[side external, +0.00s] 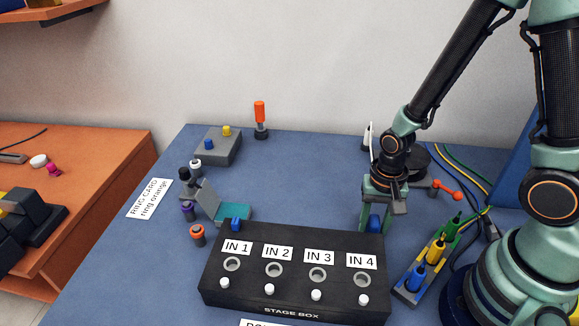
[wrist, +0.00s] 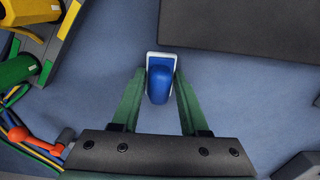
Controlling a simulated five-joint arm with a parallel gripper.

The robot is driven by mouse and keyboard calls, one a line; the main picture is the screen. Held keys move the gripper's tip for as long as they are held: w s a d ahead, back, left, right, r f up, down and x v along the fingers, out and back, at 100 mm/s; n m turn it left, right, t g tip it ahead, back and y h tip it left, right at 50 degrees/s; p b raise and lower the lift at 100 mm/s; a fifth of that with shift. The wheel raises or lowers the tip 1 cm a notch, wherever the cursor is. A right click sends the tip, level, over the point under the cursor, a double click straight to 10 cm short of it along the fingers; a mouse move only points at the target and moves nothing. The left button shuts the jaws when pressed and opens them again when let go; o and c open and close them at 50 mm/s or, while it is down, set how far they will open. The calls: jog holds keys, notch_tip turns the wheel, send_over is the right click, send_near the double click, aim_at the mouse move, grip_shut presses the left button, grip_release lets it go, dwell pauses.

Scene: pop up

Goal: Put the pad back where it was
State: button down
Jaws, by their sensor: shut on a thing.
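My gripper (side external: 374,212) is at the back right of the black stage box, pointing down. In the wrist view its two green fingers (wrist: 160,76) are shut on a rounded blue piece (wrist: 159,84) with a white base, which looks like the pad. The held blue pad (side external: 375,222) also shows between the fingers in the side view, close to the box's rear edge. The box hides its underside there, so I cannot tell whether it touches the table. A second blue piece (side external: 236,224) stands behind the box's left end, beside a teal plate (side external: 234,212) with a raised grey flap.
The stage box (side external: 290,298) has sockets labelled IN 1 to IN 4 and white knobs. A rack with coloured plugs (side external: 425,268) and cables lie to the right. The mat's middle is clear.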

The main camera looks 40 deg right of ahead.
jog(key=shift+f, duration=0.1)
jog(key=shift+c, duration=2.1)
grip_release()
notch_tip(320, 180, up, 12)
notch_tip(320, 180, up, 6)
jog(key=n+t, duration=0.3)
jog(key=n, duration=0.1)
send_over(375, 219)
jog(key=w, duration=0.2)
notch_tip(375, 219, up, 7)
jog(key=d+n+t, duration=0.1)
jog(key=n+t, duration=0.1)
jog(key=n, duration=0.3)
jog(key=shift+d+t, duration=0.3)
jog(key=shift+d, duration=0.1)
